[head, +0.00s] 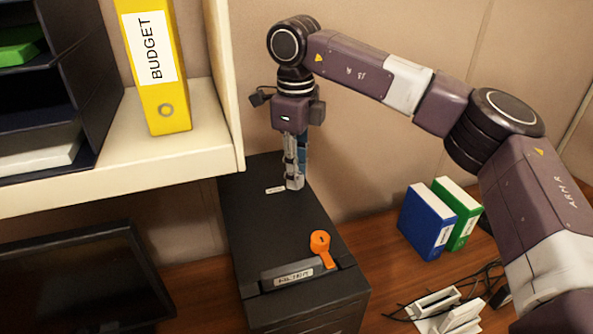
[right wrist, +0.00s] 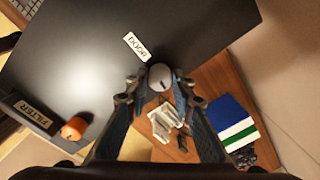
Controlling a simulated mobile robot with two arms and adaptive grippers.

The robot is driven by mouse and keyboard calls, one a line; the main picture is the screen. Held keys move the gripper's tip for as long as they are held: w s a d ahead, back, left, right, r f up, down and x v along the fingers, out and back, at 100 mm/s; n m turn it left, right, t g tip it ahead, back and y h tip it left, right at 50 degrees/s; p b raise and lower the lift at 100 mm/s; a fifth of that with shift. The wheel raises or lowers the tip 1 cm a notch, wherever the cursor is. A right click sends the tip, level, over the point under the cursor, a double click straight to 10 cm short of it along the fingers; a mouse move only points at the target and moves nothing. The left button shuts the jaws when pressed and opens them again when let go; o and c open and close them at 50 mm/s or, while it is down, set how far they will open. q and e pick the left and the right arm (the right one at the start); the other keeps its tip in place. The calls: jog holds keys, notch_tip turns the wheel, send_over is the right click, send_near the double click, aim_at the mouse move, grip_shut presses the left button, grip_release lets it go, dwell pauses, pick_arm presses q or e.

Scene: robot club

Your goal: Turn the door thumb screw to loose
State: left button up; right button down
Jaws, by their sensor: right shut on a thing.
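A grey round thumb screw (right wrist: 160,76) with a short dark mark on its face sits beside a white DOOR label (right wrist: 137,46) on the black box (right wrist: 85,60). My right gripper (right wrist: 159,84) is shut on the screw, with a fingertip at each side of it. In the head view my right gripper (head: 294,184) points straight down at the back right of the top of the black box (head: 265,215). There the fingers hide the screw, and the small label (head: 275,189) shows just left of them. My left gripper is in neither view.
An orange knob with a lever (head: 320,243) stands at the box's front by a FILTER label (right wrist: 35,115). A shelf with a yellow BUDGET binder (head: 160,100) overhangs at left. Blue (head: 427,222) and green binders (head: 463,215), cables and white devices (head: 437,302) are at right.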

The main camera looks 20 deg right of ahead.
jog(key=shift+n, duration=0.7)
jog(key=c, duration=1.7)
grip_release()
jog(key=shift+o, duration=0.2)
notch_tip(320, 180, up, 12)
jog(key=shift+s, duration=0.15)
